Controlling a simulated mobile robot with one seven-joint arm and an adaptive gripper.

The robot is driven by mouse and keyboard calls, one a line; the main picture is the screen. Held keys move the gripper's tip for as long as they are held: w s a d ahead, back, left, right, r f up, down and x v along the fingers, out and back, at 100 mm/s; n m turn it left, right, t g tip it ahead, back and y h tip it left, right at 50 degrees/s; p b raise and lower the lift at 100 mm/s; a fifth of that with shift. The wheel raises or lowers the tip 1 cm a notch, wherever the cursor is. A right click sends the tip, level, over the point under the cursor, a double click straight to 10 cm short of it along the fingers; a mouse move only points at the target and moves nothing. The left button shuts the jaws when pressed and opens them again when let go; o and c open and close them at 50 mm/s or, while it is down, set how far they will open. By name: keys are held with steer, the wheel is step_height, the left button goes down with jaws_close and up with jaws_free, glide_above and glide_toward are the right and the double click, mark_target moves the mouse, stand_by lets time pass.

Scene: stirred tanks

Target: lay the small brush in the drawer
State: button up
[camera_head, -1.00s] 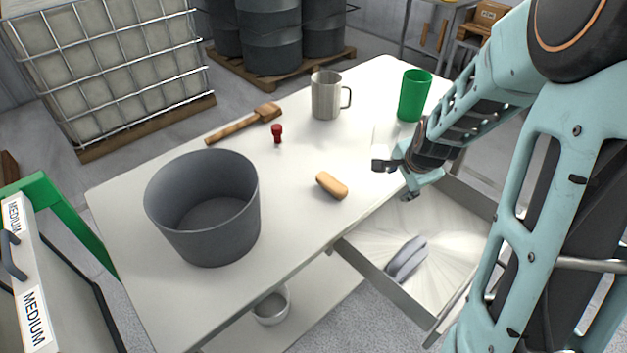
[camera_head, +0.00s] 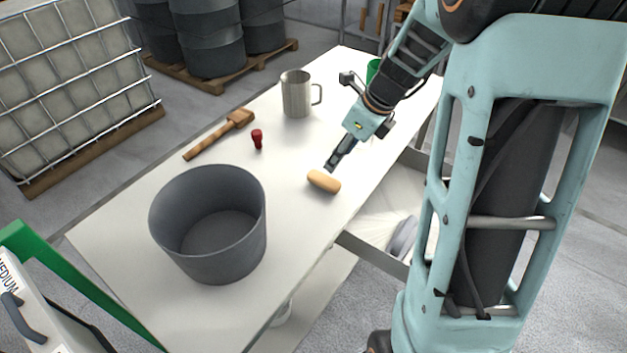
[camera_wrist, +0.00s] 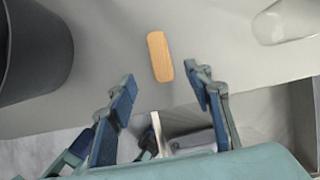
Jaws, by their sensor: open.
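The small brush (camera_head: 324,181) shows as a rounded tan wooden block lying on the white table near its front edge. In the wrist view the brush (camera_wrist: 160,56) lies just beyond and between my fingertips, not touched. My gripper (camera_head: 341,152) is open and empty, beside the brush on its far side in the head view. It also shows in the wrist view (camera_wrist: 160,80) with its fingers spread. The drawer (camera_head: 372,256) under the table is pulled open and partly hidden by my arm. A grey object (camera_head: 402,238) lies in it.
A large grey tub (camera_head: 207,255) stands left of the brush. A steel mug (camera_head: 296,95), a red knobbed piece (camera_head: 257,139) and a wooden-handled tool (camera_head: 215,136) are farther back. A green cup (camera_head: 373,69) is mostly hidden by my arm. The table around the brush is clear.

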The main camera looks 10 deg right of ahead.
mark_target(324, 178)
steer(key=b+x, duration=0.1)
steer(key=x, duration=0.9)
steer(key=shift+f, duration=0.35)
jaws_close()
steer(key=shift+r, duration=0.1)
